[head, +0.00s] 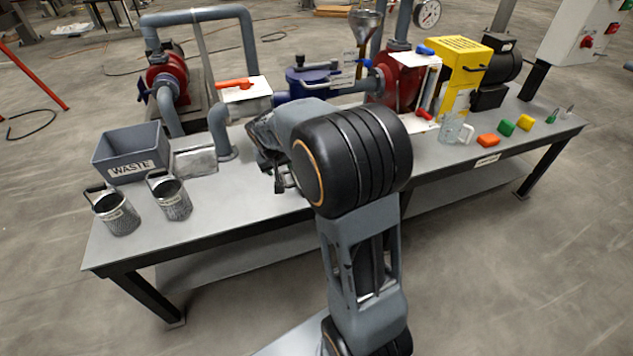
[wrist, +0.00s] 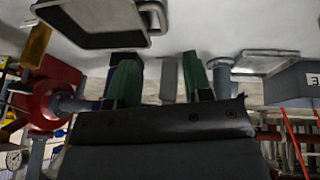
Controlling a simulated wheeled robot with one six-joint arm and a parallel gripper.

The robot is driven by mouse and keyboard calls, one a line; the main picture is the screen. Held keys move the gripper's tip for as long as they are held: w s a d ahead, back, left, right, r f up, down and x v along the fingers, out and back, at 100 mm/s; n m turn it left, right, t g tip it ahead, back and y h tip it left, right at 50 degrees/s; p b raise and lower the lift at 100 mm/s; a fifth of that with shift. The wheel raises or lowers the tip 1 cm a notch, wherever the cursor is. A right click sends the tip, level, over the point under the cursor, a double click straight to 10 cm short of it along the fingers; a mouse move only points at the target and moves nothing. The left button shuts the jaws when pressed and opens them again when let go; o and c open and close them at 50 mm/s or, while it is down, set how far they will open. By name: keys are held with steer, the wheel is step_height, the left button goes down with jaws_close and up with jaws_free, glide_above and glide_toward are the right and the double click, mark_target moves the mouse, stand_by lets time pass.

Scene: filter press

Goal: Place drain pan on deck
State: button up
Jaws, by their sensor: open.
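In the wrist view, which looks upside down, a shallow grey metal pan (wrist: 112,41) with a looped handle (wrist: 157,17) is cut off by the top edge. It looks like the drain pan, on or just above the pale grey bench top (head: 245,195), and is mostly hidden behind my arm in the head view. My gripper (wrist: 160,80) is open, its two green-padded fingers apart with nothing clearly held between them. The head view hides my fingertips behind my arm.
Pipes and a blue vessel (head: 318,82) line the back. A glass jug (head: 456,129) and coloured blocks (head: 488,141) are at the right.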

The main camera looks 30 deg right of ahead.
steer(key=b, duration=0.2)
glide_toward(283, 179)
steer(key=x, duration=0.4)
steer(key=shift+s+f, duration=0.3)
steer(key=shift+f, duration=0.05)
steer(key=shift+b+x, duration=0.6)
steer(key=shift+x, duration=2.6)
steer(key=shift+w+r, duration=0.1)
steer(key=shift+w, duration=0.05)
steer(key=shift+c, duration=0.2)
jaws_close()
